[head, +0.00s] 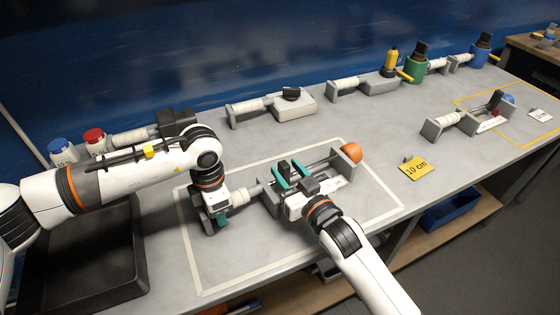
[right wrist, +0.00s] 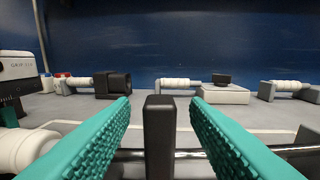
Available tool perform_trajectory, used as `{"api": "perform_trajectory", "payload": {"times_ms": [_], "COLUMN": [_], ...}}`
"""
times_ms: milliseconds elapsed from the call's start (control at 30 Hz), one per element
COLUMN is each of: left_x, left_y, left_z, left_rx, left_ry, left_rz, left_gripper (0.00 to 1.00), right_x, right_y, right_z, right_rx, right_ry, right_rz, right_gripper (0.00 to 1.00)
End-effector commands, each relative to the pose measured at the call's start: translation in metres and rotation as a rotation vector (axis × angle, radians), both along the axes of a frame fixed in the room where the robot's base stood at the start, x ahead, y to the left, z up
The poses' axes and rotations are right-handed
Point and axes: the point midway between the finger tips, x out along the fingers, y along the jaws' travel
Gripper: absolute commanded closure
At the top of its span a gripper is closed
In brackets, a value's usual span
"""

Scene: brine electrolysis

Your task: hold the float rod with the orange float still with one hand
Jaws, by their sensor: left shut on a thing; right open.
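The orange float (head: 351,152) sits at the right end of the bench fixture, beside a grey end bracket (head: 346,160). The thin metal float rod (head: 318,163) runs left from it; the rod also shows in the right wrist view (right wrist: 215,154). My left gripper (head: 220,219) is shut at the fixture's left end, at the white ribbed sleeve (head: 240,196); its exact hold is partly hidden. My right gripper (head: 291,175) is open above the rod. Its teal fingers stand either side of a dark upright post (right wrist: 159,135), with gaps showing.
A yellow "10 cm" card (head: 416,168) lies right of the fixture. Similar fixtures stand behind, including one with a dark knob (head: 291,94). Red-capped (head: 94,136) and blue-capped (head: 61,145) bottles stand at left. A black tray (head: 90,255) is at front left.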

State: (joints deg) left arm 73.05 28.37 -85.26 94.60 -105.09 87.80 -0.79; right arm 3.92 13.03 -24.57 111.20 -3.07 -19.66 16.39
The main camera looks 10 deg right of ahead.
Motion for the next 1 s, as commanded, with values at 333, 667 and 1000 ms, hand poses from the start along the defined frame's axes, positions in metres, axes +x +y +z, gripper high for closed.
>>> {"api": "perform_trajectory", "payload": {"times_ms": [333, 667, 1000], "left_x": [0.0, 0.0, 0.0], "left_y": [0.0, 0.0, 0.0], "left_z": [0.0, 0.0, 0.0], "left_rx": [0.0, 0.0, 0.0], "left_ry": [0.0, 0.0, -0.001], "left_rz": [0.001, 0.001, 0.001], "left_gripper": [1.0, 1.0, 1.0], "right_x": [0.035, 0.036, 0.036], "right_y": [0.015, 0.016, 0.016], "right_z": [0.0, 0.0, 0.0], "right_rx": [-0.001, 0.0, 0.0], "right_ry": [-0.001, -0.001, -0.001], "right_rz": [0.001, 0.001, 0.001], "right_gripper": [0.58, 0.65, 1.0]}}
